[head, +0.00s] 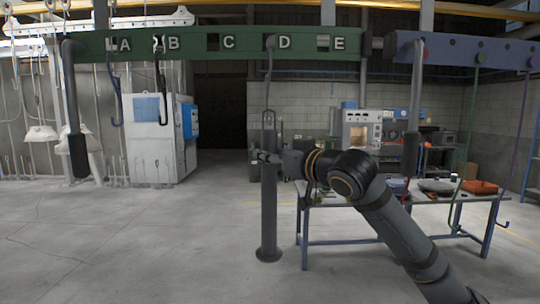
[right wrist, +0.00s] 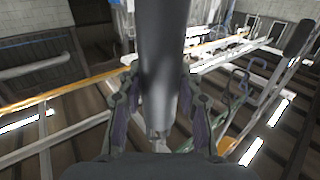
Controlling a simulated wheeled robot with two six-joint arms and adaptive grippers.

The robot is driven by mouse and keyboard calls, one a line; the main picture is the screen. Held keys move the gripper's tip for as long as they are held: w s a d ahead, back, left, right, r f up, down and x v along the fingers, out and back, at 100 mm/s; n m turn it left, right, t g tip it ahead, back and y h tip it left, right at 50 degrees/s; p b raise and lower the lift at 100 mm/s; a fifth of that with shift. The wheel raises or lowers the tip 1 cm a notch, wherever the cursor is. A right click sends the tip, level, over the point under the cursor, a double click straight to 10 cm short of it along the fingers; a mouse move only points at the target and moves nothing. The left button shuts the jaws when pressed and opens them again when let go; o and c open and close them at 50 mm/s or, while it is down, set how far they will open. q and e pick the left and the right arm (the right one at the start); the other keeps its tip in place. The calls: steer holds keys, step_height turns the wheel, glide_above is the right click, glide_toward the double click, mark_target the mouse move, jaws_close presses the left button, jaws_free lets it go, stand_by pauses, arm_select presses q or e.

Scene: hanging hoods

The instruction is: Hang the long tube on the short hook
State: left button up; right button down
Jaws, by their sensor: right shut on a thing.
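The long tube (head: 269,215) is dark grey, upright, with a round flared foot and a narrow loop at its top. My right gripper (head: 266,157) is shut around its upper part; in the right wrist view the tube (right wrist: 162,60) runs between both fingers (right wrist: 160,120). A grey hook (head: 269,62) hangs at letter D directly above the tube. Its lower end lines up with the tube's loop; I cannot tell whether they touch or engage. Longer hooks hang near A (head: 114,85) and B (head: 161,72). My left gripper is not in view.
The green lettered beam (head: 200,45) spans the top, with a blue beam (head: 460,50) at right. Thick bars with black ends hang at left (head: 78,155) and right (head: 411,152). A workbench (head: 330,200) stands behind my right arm. The floor at left is clear.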

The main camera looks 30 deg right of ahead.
steer(key=shift+f+b, duration=1.2)
steer(key=shift+f, duration=0.05)
steer(key=c, duration=0.8)
jaws_free()
steer(key=shift+s, duration=0.1)
steer(key=shift+r, duration=0.1)
step_height(320, 180, up, 9)
steer(key=shift+a+f, duration=0.1)
steer(key=shift+r, duration=0.6)
